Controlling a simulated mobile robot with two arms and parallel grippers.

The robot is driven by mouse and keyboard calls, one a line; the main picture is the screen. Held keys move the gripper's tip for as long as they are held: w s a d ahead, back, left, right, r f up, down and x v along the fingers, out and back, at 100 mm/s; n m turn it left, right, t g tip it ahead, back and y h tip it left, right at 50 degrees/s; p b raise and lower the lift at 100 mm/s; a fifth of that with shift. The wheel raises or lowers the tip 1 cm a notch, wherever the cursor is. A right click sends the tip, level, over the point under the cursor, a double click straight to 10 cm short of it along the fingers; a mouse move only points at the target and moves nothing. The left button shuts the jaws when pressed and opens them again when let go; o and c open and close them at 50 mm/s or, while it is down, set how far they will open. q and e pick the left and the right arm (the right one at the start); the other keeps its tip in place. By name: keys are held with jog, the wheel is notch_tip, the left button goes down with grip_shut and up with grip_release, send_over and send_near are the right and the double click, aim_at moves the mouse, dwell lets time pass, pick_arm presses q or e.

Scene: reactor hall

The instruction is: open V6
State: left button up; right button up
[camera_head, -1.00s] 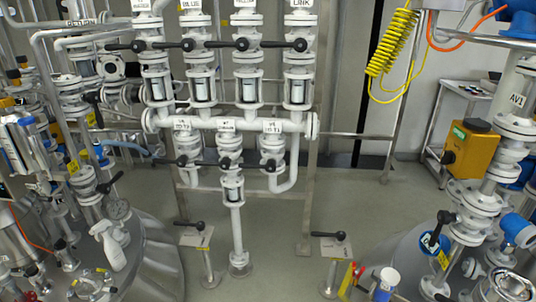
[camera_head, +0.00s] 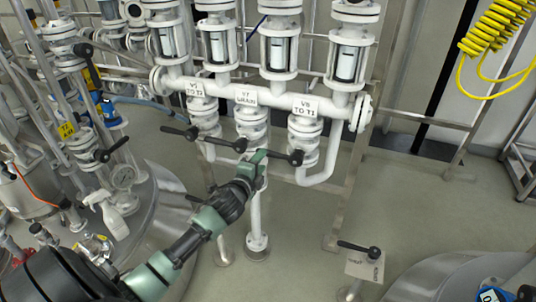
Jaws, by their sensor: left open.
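The valve V6 (camera_head: 304,139) is the right one of three white valves under the horizontal pipe. The label above it (camera_head: 305,106) seems to read "V6 TO T1". Its black lever (camera_head: 283,155) points left from the hub, roughly level across the pipe. My left gripper (camera_head: 260,158), green at the fingers, reaches in from the lower left and is open at the left end of this lever. The fingers overlap the lever end; I cannot tell whether they touch it. My right gripper is out of view.
The middle valve (camera_head: 250,127), labelled V7 drain, has its lever close to the left of my gripper. Another valve (camera_head: 205,120) stands further left. A drain pipe (camera_head: 254,215) runs down behind my gripper. A lever on a stand (camera_head: 360,250) is at the lower right.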

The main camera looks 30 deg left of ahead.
aim_at(280, 154)
pick_arm(q)
jog(key=x, duration=0.7)
jog(key=shift+w+f, duration=0.15)
grip_shut()
dwell(1.2)
